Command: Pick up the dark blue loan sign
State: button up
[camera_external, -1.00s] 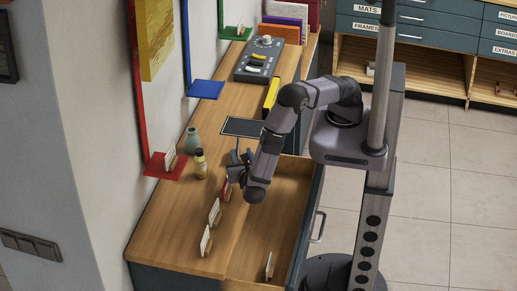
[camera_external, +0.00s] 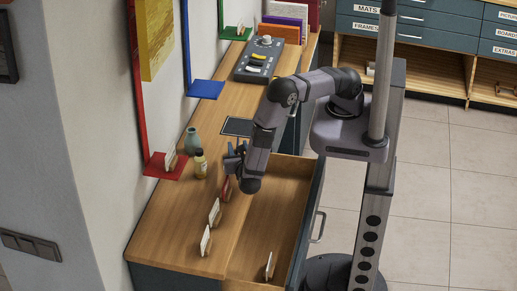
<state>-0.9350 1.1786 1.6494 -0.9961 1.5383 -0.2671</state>
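Several small upright signs stand on the wooden counter: a white-faced sign (camera_external: 206,241) near the front, another white one (camera_external: 215,212) behind it, and a reddish one (camera_external: 226,189) just below my gripper. Another small sign (camera_external: 269,266) stands in the open drawer. I cannot make out a dark blue face on any of them, as they are small and turned edge-on. My gripper (camera_external: 233,160) is above the counter, beside the yellow bottle and just behind the reddish sign. Its fingers are small and partly hidden, so I cannot tell whether they are open.
A yellow bottle (camera_external: 200,164) and a teal vase (camera_external: 192,141) stand left of my gripper. A red shelf (camera_external: 160,172) and a blue shelf (camera_external: 205,89) are on the wall. The open drawer (camera_external: 284,215) is mostly empty. A dark tablet-like panel (camera_external: 237,126) lies behind.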

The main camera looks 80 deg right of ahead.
jog(key=shift+w+d+f, duration=0.15)
jog(key=shift+d, duration=0.25)
grip_shut()
notch_tip(320, 180, up, 10)
jog(key=b, duration=0.1)
jog(key=shift+b, duration=0.4)
dwell(0.4)
